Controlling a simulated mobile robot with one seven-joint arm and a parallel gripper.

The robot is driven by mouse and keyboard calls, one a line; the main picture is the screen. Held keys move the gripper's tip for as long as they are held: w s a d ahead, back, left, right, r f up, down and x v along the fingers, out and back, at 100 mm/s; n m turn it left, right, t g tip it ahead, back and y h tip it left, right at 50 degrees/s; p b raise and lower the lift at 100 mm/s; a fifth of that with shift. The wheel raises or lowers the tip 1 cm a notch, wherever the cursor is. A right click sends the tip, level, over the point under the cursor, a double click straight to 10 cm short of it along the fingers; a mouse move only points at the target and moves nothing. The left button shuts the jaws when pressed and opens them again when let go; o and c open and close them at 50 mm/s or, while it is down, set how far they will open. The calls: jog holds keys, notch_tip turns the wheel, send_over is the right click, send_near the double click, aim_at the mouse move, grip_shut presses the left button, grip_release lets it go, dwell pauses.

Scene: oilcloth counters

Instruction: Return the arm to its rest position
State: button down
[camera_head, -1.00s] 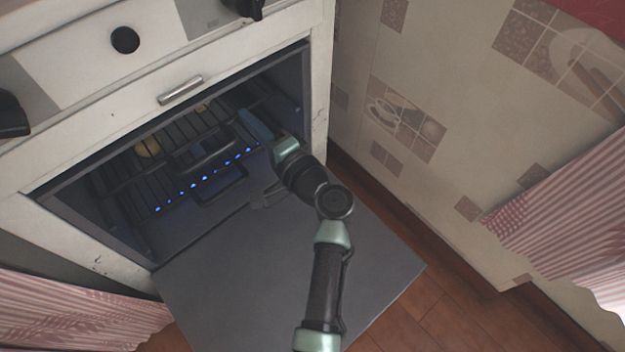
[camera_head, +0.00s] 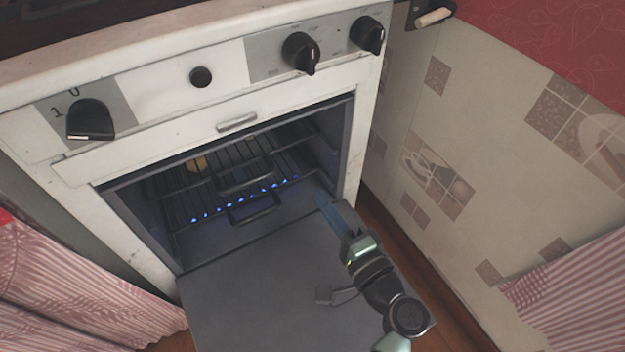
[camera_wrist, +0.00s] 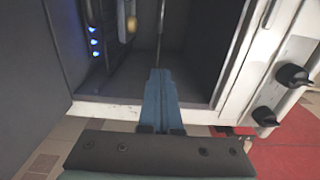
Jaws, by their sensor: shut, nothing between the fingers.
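My gripper (camera_head: 323,200) is over the lowered oven door, near the right side of the oven opening in the head view. Its blue fingers are shut with nothing between them. In the wrist view the closed fingers (camera_wrist: 158,80) point toward the oven cavity. My arm comes in from the lower right of the head view.
The white oven (camera_head: 237,122) stands open, its door (camera_head: 250,290) folded down. Blue flames (camera_head: 245,198) burn inside below a rack (camera_head: 225,170), with a yellowish item (camera_head: 197,163) on it. A tiled wall (camera_head: 450,130) is at right, and pink striped cloths hang at both sides.

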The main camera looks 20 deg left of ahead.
jog(key=shift+s+d, duration=0.25)
jog(key=shift+d, duration=0.05)
